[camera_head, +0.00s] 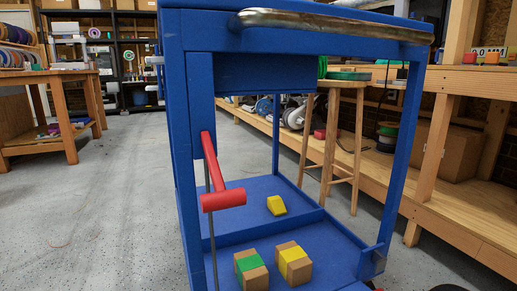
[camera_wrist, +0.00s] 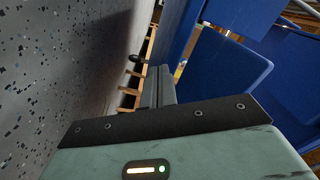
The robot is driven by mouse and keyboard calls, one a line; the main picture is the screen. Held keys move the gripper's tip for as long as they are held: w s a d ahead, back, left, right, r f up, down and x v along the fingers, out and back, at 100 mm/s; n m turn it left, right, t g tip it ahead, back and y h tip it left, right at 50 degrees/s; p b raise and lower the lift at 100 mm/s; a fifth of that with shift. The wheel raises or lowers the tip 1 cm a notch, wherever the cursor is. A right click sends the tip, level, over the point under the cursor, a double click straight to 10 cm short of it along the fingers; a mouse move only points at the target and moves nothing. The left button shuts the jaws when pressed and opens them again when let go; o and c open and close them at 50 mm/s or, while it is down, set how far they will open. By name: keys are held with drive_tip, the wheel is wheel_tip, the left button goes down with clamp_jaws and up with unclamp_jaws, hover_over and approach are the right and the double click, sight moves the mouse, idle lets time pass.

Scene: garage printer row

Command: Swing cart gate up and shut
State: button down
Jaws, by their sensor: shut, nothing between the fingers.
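The blue cart (camera_head: 190,110) stands close in front of me in the head view. A red T-shaped handle (camera_head: 222,199) hangs on its left front post, with a thin grey rod beside it. A blue bracket (camera_head: 372,262) sits low on the right post. The gate is not clear in the head view; the lower front edge is cut off. In the wrist view, a blue panel with rounded corners (camera_wrist: 222,78), perhaps the gate, slants to the right of my gripper (camera_wrist: 159,72). My gripper's fingers are together and empty, with a visible gap to that panel.
A wooden stool (camera_head: 330,140) and a long workbench (camera_head: 455,212) stand behind and right. Open floor (camera_head: 100,210) lies left.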

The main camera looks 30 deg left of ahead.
drive_tip(key=shift+r, duration=0.15)
drive_tip(key=shift+s+d+r+p, duration=0.15)
drive_tip(key=shift+r+p, duration=1.4)
drive_tip(key=shift+r, duration=0.1)
drive_tip(key=shift+s+d+r+p, duration=0.1)
drive_tip(key=shift+d+r+p, duration=0.05)
drive_tip(key=shift+r+p, duration=1.45)
drive_tip(key=shift+s+d+r+p, duration=0.15)
drive_tip(key=shift+r+p, duration=1.35)
drive_tip(key=shift+r, duration=0.15)
drive_tip(key=shift+w+a+f, duration=0.1)
drive_tip(key=shift+w+a, duration=0.1)
drive_tip(key=shift+b+x, duration=0.75)
drive_tip(key=shift+x, duration=0.65)
drive_tip(key=shift+w+a, duration=0.25)
drive_tip(key=shift+a, duration=0.05)
drive_tip(key=shift+w+a+b, duration=0.25)
drive_tip(key=shift+a+b, duration=0.05)
drive_tip(key=p+v, duration=0.4)
drive_tip(key=v, duration=0.4)
